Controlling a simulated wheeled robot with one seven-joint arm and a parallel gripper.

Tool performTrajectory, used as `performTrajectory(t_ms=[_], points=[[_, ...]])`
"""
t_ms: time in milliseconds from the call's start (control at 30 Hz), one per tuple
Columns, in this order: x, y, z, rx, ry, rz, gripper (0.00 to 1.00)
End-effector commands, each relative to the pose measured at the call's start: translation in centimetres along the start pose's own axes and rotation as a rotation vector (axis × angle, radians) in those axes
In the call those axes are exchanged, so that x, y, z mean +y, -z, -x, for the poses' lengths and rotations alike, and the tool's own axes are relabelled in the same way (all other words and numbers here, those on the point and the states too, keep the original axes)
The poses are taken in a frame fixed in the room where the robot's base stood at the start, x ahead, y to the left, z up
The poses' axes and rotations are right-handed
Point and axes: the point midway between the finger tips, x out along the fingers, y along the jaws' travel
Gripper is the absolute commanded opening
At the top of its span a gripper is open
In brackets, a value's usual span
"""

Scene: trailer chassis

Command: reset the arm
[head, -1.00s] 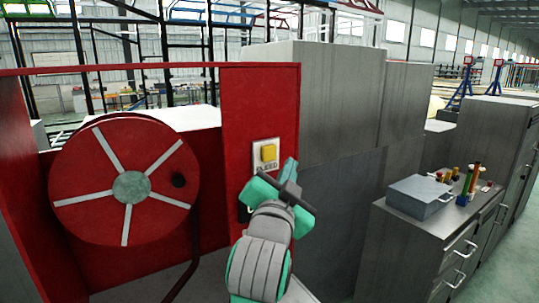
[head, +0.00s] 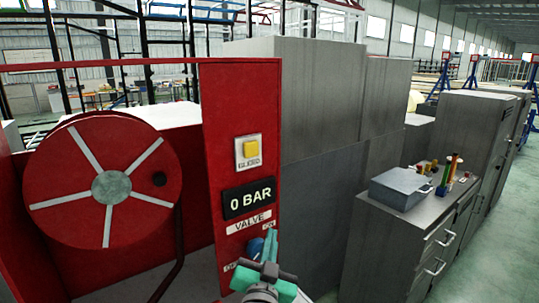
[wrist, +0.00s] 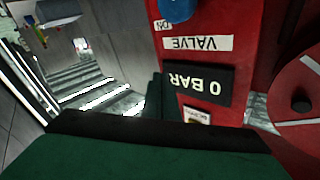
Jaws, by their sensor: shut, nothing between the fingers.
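My gripper (head: 270,250), green with a dark crosspiece, is in the lower middle of the head view, in front of the red panel (head: 216,160). It is shut and empty. Its green fingers (wrist: 154,98) also show in the wrist view, where the panel appears upside down. A blue valve knob (head: 255,246) is just left of my gripper in the head view and partly hidden by it. I cannot tell whether they touch. Above it are a VALVE label (head: 249,221), a display reading 0 BAR (head: 250,198) and a yellow BLEED button (head: 251,149).
A red hose reel (head: 80,190) stands left of the panel. Tall grey cabinets (head: 320,110) are behind and right of it. A grey workbench (head: 405,240) at the right carries a metal box (head: 401,188) and small coloured items. Open floor (head: 500,260) lies at the far right.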

Motion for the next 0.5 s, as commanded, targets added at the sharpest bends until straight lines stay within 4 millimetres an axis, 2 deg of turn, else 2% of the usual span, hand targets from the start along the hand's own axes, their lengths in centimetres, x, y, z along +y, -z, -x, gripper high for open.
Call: performTrajectory(t_ms=[33,100,267,500], points=[[0.9,-2.0,0.7,-0.016,0.0,0.024,0.0],[1.8,-4.2,1.7,-0.029,0.005,0.053,0.0],[3.9,-8.8,4.4,-0.057,0.018,0.114,0.0],[6.8,-14.9,9.4,-0.103,0.039,0.191,0.0]])
